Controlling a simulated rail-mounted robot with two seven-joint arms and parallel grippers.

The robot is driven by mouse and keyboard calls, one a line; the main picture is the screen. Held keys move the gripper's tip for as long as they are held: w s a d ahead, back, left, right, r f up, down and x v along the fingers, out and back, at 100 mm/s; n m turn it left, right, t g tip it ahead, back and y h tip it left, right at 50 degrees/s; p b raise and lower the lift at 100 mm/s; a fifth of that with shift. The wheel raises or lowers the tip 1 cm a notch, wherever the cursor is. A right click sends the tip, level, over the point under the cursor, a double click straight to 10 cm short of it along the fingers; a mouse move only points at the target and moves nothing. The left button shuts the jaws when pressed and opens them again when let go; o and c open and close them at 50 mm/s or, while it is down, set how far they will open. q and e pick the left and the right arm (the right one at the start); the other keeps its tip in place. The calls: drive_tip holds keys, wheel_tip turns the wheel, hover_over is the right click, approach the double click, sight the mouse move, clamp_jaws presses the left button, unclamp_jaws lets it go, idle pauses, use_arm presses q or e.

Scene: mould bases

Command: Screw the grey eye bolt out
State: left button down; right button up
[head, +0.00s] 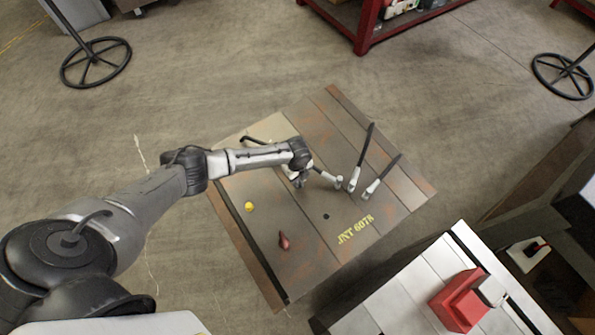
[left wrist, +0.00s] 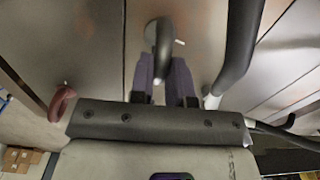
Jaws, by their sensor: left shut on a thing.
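The grey eye bolt (left wrist: 161,38) stands between my left gripper's two fingers in the left wrist view, its dark curved ring seen close up. My left gripper (left wrist: 165,72) is shut on it. In the head view my left gripper (head: 300,180) is low over the middle of the mould base plate (head: 305,255), and the bolt there is mostly hidden by my wrist. Whether the thread is still in the plate cannot be told. My right gripper is in neither view.
A red eye bolt (head: 284,241), a yellow round piece (head: 249,206) and a dark hole (head: 326,216) are on the plate. Black-handled clamps (head: 371,188) stand close right of my gripper. A bench (head: 385,300) with a red box (head: 460,300) is lower right.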

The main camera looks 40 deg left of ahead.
use_arm(q)
drive_tip(key=n, duration=0.1)
drive_tip(key=n+p, duration=0.1)
drive_tip(key=shift+r+n, duration=0.2)
drive_tip(key=shift+n, duration=0.1)
drive_tip(key=shift+f+n, duration=0.15)
drive_tip(key=shift+n, duration=0.55)
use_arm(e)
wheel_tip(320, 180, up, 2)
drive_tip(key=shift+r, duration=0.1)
use_arm(q)
drive_tip(key=shift+n+p, duration=0.8)
drive_tip(key=shift+n, duration=0.1)
drive_tip(key=n+p, duration=0.2)
drive_tip(key=n, duration=0.2)
drive_tip(key=shift+n, duration=0.4)
drive_tip(key=shift+n+p, duration=0.3)
drive_tip(key=shift+n, duration=0.9)
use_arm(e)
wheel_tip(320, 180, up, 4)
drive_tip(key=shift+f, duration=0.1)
